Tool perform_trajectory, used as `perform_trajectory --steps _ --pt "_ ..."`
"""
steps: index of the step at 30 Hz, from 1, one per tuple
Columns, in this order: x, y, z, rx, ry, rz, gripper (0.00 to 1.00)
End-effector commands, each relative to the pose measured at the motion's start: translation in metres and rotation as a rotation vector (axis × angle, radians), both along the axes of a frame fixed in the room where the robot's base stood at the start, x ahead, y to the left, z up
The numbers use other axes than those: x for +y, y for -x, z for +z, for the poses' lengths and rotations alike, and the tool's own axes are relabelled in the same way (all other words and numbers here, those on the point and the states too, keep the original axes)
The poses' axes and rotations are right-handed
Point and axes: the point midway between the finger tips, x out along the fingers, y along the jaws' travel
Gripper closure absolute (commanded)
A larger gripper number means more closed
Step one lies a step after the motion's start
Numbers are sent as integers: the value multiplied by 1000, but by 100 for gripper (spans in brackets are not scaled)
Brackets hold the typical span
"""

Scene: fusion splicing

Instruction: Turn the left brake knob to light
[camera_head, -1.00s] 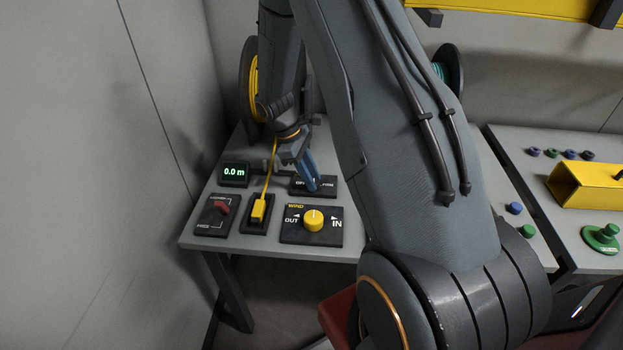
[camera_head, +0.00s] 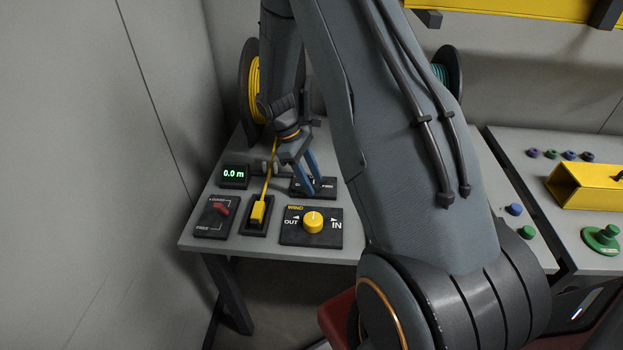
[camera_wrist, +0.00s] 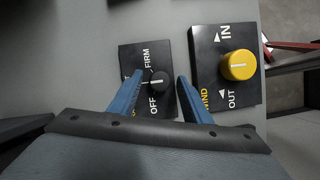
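The left brake knob (camera_wrist: 158,85) is a small black knob on a dark plate (camera_wrist: 128,53) lettered OFF and FIRM in the wrist view. A pale mark shows on its top; I cannot tell which label it points at. A third label is mostly hidden behind a finger. My gripper (camera_wrist: 160,80) is open, with one blue finger on each side of the knob. I cannot tell whether either finger touches it. In the head view my gripper (camera_head: 312,188) reaches down over the brake plate (camera_head: 329,190) and hides the knob.
The yellow wind knob (camera_head: 313,222) is close by, in front of the brake plate. A red lever switch (camera_head: 221,207), a yellow plug-like part (camera_head: 258,211) with a yellow line, and a 0.0 m display (camera_head: 234,173) are to the left. A yellow reel (camera_head: 250,82) stands behind.

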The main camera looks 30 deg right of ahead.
Motion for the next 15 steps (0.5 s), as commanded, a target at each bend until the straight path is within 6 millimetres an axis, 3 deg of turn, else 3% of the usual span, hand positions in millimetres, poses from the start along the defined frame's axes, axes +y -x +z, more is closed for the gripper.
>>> perform_trajectory --steps 7,15 --pt "2 -3 7 -1 1 0 56" --pt "13 -16 46 -4 0 0 56"
